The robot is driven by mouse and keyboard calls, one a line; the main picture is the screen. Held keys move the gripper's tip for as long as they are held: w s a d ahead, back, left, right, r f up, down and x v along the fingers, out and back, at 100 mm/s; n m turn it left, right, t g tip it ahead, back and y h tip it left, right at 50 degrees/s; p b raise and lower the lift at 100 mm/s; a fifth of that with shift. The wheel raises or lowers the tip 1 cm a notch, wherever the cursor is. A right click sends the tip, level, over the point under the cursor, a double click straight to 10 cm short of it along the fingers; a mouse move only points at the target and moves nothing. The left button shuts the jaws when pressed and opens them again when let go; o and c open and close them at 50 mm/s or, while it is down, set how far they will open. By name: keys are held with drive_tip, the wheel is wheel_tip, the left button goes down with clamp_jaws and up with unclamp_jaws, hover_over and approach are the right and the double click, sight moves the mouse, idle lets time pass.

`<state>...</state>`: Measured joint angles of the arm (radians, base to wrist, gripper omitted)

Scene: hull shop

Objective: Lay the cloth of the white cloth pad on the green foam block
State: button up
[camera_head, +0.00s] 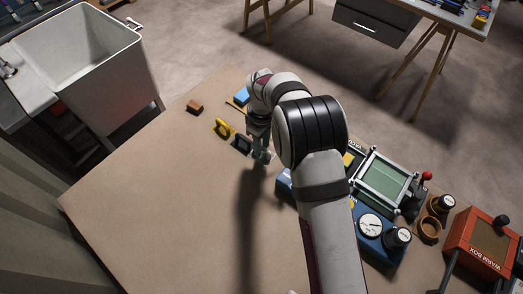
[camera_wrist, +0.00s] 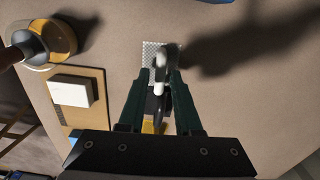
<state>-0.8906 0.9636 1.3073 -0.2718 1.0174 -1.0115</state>
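The white cloth pad (camera_wrist: 159,86) is between my gripper's fingertips in the wrist view, its pale handle seen nearly edge-on. A grey-white checkered patch (camera_wrist: 149,49) shows just beyond it. My gripper (camera_head: 262,157) points down, low over the table. Whether its fingers touch the handle is not clear. A green flat surface (camera_head: 383,182) lies inside a pale metal frame to the right of my arm; I cannot tell if it is the green foam block.
A yellow handled pad (camera_head: 222,127) and a dark one (camera_head: 241,143) stand left of my gripper. A brown block (camera_head: 195,106) and a blue block (camera_head: 241,96) lie farther back. A gauge (camera_head: 370,225) and an orange warm box (camera_head: 483,243) are at right. The table's left side is clear.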

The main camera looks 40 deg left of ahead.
clamp_jaws()
drive_tip(key=shift+r, duration=0.1)
drive_tip(key=shift+r, duration=3.45)
